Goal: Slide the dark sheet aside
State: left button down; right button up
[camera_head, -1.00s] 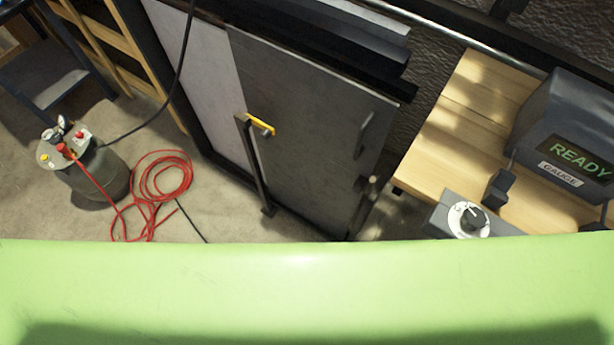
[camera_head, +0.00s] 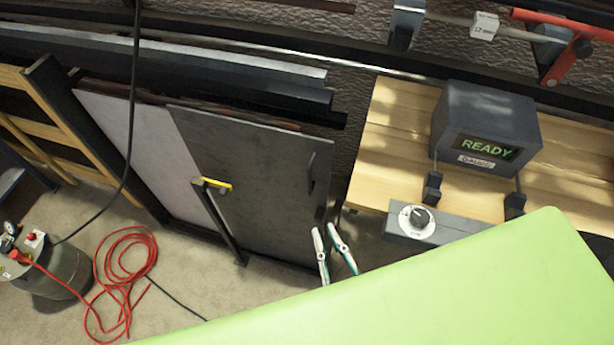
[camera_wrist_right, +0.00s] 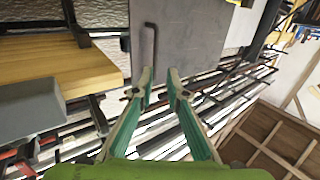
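The dark sheet (camera_head: 255,165) leans upright in a rack, overlapping the right side of a pale sheet (camera_head: 135,140). A dark bar handle (camera_head: 311,172) stands near its right edge. A yellow-tipped piece (camera_head: 217,184) on a dark post is in front of its left edge. My right gripper (camera_head: 325,228) has its fingers apart, empty, near the sheet's lower right. In the right wrist view, the open fingertips (camera_wrist_right: 159,71) point toward the sheet (camera_wrist_right: 195,35), with the handle (camera_wrist_right: 149,50) just ahead and slightly left. Contact is not visible. My left gripper is out of view.
A wooden bench (camera_head: 390,130) with a gauge box (camera_head: 487,125) reading READY and a dial unit (camera_head: 417,218) stands right of the sheet. A grey tank (camera_head: 50,272) and red hose (camera_head: 125,265) lie on the floor at left. My green arm covers the lower right.

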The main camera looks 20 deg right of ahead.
aim_at(310, 182)
jog(key=w+p, duration=0.1)
jog(key=w, duration=0.3)
jog(key=w+r, duration=0.1)
jog(key=w, duration=0.4)
jog(key=w+r+p, duration=0.1)
jog(key=w, duration=0.4)
jog(key=shift+d+p, duration=0.35)
grip_shut()
